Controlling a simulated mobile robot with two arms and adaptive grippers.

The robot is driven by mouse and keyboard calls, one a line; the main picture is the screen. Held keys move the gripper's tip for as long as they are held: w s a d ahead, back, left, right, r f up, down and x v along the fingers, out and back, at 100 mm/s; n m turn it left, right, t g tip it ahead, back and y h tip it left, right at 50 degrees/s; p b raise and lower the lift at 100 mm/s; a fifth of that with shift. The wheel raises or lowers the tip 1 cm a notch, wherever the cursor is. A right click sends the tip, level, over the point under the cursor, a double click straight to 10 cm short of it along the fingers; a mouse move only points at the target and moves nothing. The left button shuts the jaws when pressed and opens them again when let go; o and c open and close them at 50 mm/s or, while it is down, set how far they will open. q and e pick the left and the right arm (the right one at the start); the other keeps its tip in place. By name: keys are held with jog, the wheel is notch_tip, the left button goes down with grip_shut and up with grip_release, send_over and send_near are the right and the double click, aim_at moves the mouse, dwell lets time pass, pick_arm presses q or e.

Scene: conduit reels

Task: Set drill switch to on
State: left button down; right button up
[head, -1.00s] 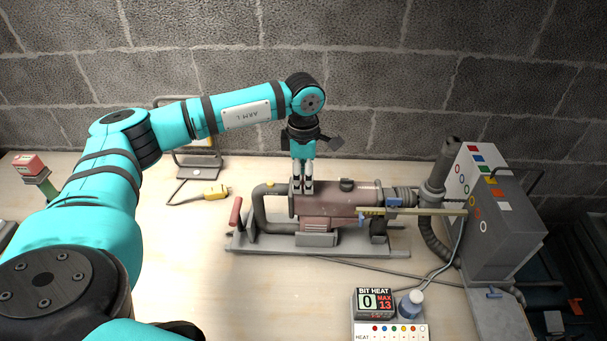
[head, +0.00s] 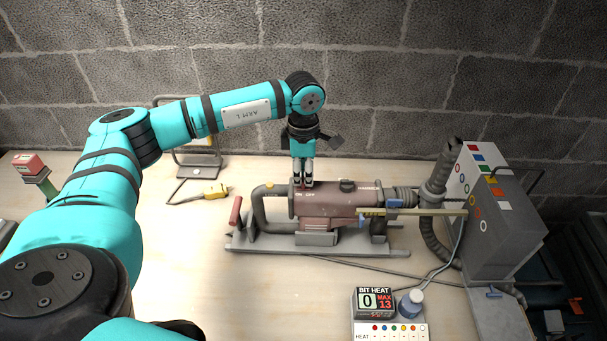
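The drill (head: 335,204) is a dull red-brown machine lying on a grey base plate on the table. Small pale ON and OFF lettering shows on its upper left body. The switch by that lettering is too small to make out, and my fingers partly cover that place. My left gripper (head: 303,183) points straight down just above the lettering, its two fingers close together with nothing visibly held. I cannot tell whether the fingertips touch the drill. My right gripper is not in view.
A grey control box (head: 505,225) with coloured marks and a hose stands at the right. A BIT HEAT display (head: 375,302) is at the front, beside a blue-grey knob (head: 411,303).

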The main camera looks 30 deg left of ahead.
pick_arm(q)
jog(key=shift+s+f, duration=0.1)
dwell(0.4)
jog(key=shift+s+a+f+b, duration=0.15)
jog(key=shift+s+a+b, duration=0.2)
jog(key=shift+a+b, duration=0.3)
jog(key=shift+s+a, duration=0.1)
jog(key=shift+a, duration=0.1)
jog(key=c, duration=1.2)
grip_release()
jog(key=shift+r, duration=0.2)
jog(key=shift+o, duration=0.2)
jog(key=shift+r, duration=0.4)
notch_tip(320, 180, up, 11)
